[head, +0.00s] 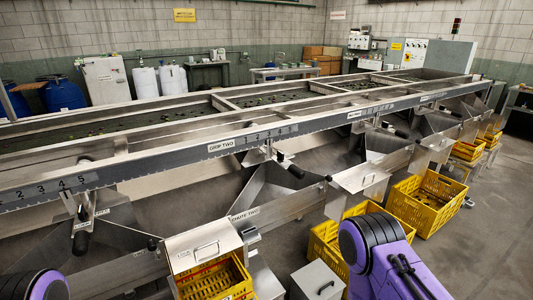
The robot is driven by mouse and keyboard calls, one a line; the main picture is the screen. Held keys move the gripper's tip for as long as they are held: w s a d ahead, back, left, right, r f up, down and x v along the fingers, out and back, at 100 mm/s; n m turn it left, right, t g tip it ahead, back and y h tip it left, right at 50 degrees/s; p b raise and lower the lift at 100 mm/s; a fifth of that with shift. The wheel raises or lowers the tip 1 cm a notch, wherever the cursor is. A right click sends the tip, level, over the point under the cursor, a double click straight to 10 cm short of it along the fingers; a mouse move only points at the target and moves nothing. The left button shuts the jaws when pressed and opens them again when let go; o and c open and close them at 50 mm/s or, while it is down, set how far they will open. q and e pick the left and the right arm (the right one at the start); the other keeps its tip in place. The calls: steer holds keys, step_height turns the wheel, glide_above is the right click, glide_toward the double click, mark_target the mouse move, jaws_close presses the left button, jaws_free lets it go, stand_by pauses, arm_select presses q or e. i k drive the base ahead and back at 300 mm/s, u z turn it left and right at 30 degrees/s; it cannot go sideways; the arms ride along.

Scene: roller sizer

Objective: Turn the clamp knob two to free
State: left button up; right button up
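The long metal roller sizer (180,157) runs from the left front to the back right. A label reading like "GRIP TWO" or "GAP TWO" (221,145) is on its front rail. Below it a dark handle (290,167) sticks out on a bracket under the rail. A second dark handle (82,240) hangs at the left. A small dark knob (152,244) sits on the chute edge. A label reading like "CHUTE TWO" (245,214) is on the sloping chute. I cannot tell which part is clamp knob two. Neither gripper shows; only my purple arm parts show at the bottom corners.
Yellow crates (428,205) stand on the floor along the sizer's front. A grey metal box (318,281) stands at the bottom centre, and a metal cover (203,247) sits over the nearest crate. Open floor lies at the right. Blue drums and cabinets stand behind.

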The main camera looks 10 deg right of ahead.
mark_target(281, 155)
steer(key=z, duration=0.05)
steer(key=k, duration=0.6)
steer(key=u, duration=0.25)
steer(key=i, duration=0.9)
steer(key=z, duration=0.95)
steer(key=i, duration=0.85)
steer(key=z, duration=0.95)
